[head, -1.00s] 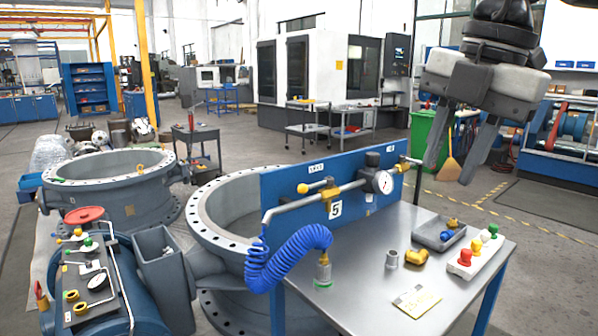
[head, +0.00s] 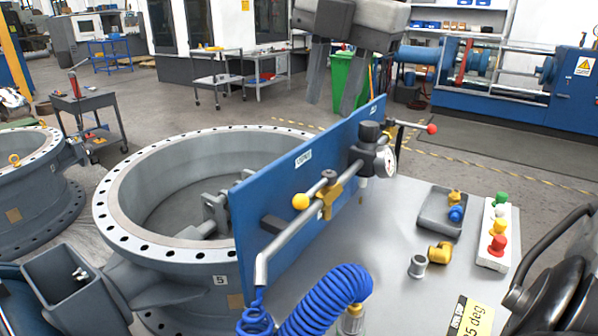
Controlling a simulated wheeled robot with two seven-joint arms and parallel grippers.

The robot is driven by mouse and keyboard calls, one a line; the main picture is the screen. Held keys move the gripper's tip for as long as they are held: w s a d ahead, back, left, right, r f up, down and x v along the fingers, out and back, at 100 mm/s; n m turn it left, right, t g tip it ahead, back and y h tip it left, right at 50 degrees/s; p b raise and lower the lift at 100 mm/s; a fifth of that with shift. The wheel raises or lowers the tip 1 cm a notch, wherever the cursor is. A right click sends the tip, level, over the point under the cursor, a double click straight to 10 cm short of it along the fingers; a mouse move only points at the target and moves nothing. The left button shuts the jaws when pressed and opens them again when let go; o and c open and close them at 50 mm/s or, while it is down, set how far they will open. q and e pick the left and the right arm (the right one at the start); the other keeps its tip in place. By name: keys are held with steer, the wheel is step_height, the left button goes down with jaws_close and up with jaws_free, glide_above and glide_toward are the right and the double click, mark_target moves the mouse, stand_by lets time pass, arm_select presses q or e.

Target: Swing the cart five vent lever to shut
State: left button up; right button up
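The cart carries an upright blue panel (head: 275,190) with a grey pipe along its front. A lever with a yellow ball (head: 300,201) sits on a brass-coloured valve toward the left of the pipe. A lever with a red ball (head: 432,129) sticks out at the pipe's right end. The panel labels are too small to read, so I cannot tell which lever is the vent. My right gripper (head: 331,104) is above and behind the panel, empty, its fingers apart. It is clear of both levers. My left gripper is not in view.
A round gauge (head: 385,160) sits between the levers. A blue coiled hose (head: 325,300) hangs at the panel's left end. The metal cart top (head: 400,220) holds a grey tray (head: 432,225), loose fittings and a button box (head: 492,240). A large flanged valve body (head: 125,215) stands behind the panel.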

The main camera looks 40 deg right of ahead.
mark_target(309, 193)
steer(key=f, duration=0.4)
steer(key=w+f, duration=0.1)
steer(key=f, duration=0.4)
steer(key=w+f, duration=0.1)
steer(key=f, duration=0.3)
steer(key=shift+w+a+f, duration=0.2)
steer(key=shift+a+f, duration=0.1)
steer(key=shift+a, duration=0.1)
jaws_close()
